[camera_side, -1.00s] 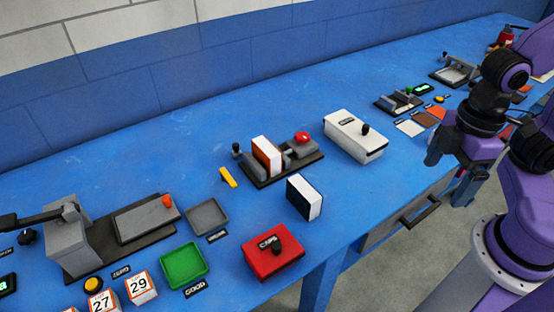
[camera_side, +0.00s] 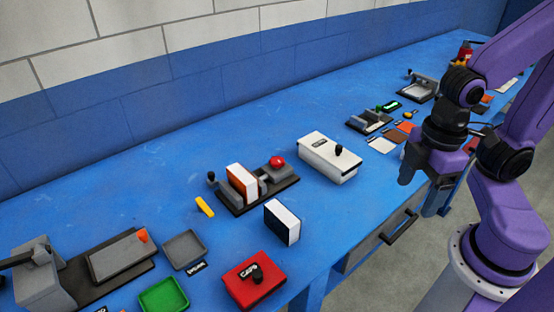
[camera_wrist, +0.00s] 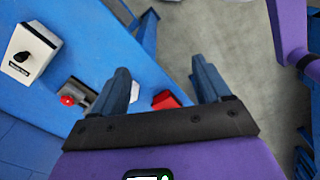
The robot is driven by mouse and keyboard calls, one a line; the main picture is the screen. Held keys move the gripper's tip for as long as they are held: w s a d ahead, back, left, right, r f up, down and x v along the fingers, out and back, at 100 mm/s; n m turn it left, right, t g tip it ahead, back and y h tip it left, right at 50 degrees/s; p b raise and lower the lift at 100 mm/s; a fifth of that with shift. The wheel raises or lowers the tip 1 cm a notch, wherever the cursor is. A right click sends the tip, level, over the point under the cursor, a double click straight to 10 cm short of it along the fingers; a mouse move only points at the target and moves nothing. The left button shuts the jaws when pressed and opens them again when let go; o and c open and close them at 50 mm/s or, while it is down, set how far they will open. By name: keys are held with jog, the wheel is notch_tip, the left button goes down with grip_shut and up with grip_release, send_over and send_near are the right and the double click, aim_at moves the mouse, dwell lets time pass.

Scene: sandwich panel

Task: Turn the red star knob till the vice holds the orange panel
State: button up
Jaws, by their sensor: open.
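The red star knob (camera_side: 277,161) sits at the right end of the grey vice (camera_side: 285,186) in the side view. The orange panel (camera_side: 238,184), with white and orange layers, stands upright between the vice jaws. Whether the jaws touch it cannot be told. My gripper (camera_side: 420,190) is at the right, over the table's front edge, well away from the vice. In the wrist view my gripper (camera_wrist: 160,66) is open, with nothing between its fingers. The red knob also shows at the left in that view (camera_wrist: 68,100).
A white box with a black knob (camera_side: 325,160) stands between the vice and my gripper. A white-and-black block (camera_side: 283,221) and a red box (camera_side: 253,281) lie in front of the vice. A yellow piece (camera_side: 204,207) lies to its left. Blue table behind the vice is clear.

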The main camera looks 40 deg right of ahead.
jog(key=w+a+r, duration=0.2)
jog(key=w+a, duration=0.3)
jog(key=w, duration=0.6)
jog(key=n, duration=0.1)
send_over(277, 160)
notch_tip(277, 160, down, 4)
notch_tip(277, 160, down, 17)
jog(key=shift+r, duration=0.15)
jog(key=c, duration=1)
